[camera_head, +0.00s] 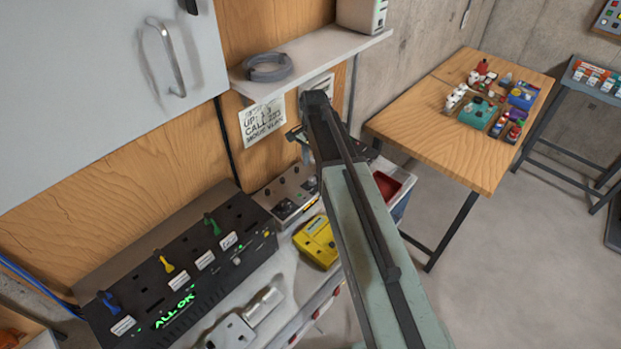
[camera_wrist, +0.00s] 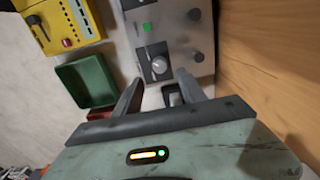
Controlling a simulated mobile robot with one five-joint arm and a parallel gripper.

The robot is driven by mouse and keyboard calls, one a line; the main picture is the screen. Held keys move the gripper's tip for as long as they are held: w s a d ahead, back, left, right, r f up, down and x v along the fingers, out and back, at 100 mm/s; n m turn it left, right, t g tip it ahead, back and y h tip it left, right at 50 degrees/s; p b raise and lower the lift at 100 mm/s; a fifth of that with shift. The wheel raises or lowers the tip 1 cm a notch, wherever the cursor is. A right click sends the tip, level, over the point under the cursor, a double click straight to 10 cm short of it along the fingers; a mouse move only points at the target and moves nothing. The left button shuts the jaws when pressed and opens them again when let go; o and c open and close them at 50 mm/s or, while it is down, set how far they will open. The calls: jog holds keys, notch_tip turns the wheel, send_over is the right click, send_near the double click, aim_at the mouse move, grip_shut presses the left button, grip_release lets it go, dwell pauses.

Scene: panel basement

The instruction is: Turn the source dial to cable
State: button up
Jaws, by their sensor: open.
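A grey metal control box (camera_wrist: 172,30) shows in the wrist view with several dark knobs on its face. One larger round dial (camera_wrist: 159,66) has a light pointer mark and sits between the fingertips; I cannot read its labels, so I cannot tell which setting it points at. My gripper (camera_wrist: 160,76) is open, one finger on each side of that dial, with no clear contact. In the head view the same box (camera_head: 283,192) lies on the bench, partly hidden by my arm. My gripper (camera_head: 300,135) is seen above and behind it, mostly hidden.
A yellow device (camera_head: 316,240) stands beside the box. A black panel (camera_head: 180,275) with coloured keys reads "ALL OK". A green tray (camera_wrist: 86,80) lies left of the box in the wrist view. A wooden wall (camera_wrist: 265,60) rises close on the right there. A shelf (camera_head: 310,50) overhangs the bench.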

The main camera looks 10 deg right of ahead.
aim_at(312, 179)
jog(key=f+b, duration=0.5)
jog(key=f, duration=0.1)
jog(key=shift+a, duration=0.2)
jog(key=shift+r, duration=0.1)
grip_shut()
